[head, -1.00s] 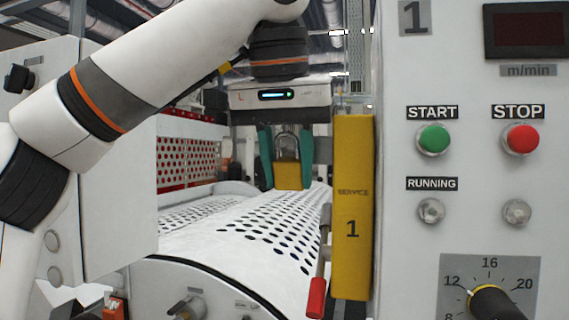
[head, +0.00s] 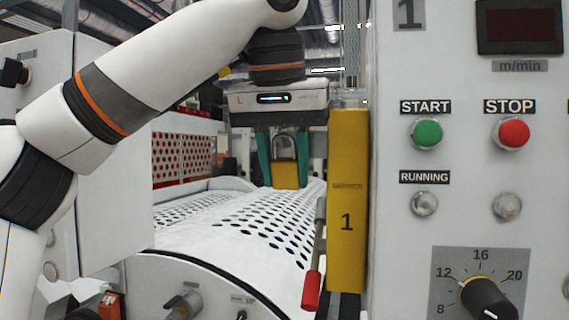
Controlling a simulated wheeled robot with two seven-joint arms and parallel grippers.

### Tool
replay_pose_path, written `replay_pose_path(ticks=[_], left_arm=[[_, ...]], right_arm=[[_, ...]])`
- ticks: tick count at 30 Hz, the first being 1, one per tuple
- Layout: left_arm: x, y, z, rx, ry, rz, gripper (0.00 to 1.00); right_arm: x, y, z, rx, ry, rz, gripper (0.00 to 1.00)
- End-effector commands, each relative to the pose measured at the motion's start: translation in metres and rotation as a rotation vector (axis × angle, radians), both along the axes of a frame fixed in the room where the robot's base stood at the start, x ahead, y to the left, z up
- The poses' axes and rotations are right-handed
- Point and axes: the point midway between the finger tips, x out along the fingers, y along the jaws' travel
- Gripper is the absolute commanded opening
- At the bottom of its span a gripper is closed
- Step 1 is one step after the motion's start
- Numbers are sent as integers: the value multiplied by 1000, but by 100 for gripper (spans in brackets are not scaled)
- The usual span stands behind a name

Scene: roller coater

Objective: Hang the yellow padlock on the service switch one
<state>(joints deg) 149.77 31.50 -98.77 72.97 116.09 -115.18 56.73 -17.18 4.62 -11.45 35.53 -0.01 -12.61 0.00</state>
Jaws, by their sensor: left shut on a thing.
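My left gripper (head: 284,158) comes down from the upper left with two green fingers. It is shut on the yellow padlock (head: 286,176), whose grey shackle points up between the fingers and whose yellow body hangs just below them. The padlock is in the air above the white perforated cover, left of the service switch. The service switch one (head: 348,200) is a tall yellow box marked "1" on the side of the white control panel. Its lever with a red handle (head: 311,290) points down at its left side. My right gripper is not in view.
The white control panel (head: 400,265) with START, STOP and a dial fills the right. A perforated white cover (head: 270,228) lies below the padlock. A white cabinet (head: 110,200) stands at the left. There is open air between padlock and switch.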

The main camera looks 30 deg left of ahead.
Motion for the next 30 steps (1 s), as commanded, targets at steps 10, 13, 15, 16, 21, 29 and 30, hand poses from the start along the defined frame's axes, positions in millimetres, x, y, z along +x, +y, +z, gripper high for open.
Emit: replay_pose_path(ticks=[10, 13, 15, 16, 21, 29, 30], left_arm=[[1, 0, 0, -1, -1, 2, 60], [1, 0, 0, -1, -1, 2, 60], [1, 0, 0, -1, -1, 2, 60], [1, 0, 0, -1, -1, 2, 60], [-1, 0, 4, 0, -2, 3, 60], [-15, -4, 42, 0, -10, 8, 60], [-17, -4, 48, -1, -12, 7, 60]], right_arm=[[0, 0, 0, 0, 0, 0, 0], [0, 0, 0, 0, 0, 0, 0], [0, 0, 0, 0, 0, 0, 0], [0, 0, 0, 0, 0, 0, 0], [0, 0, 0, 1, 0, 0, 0], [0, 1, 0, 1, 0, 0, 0], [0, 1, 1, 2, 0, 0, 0]])
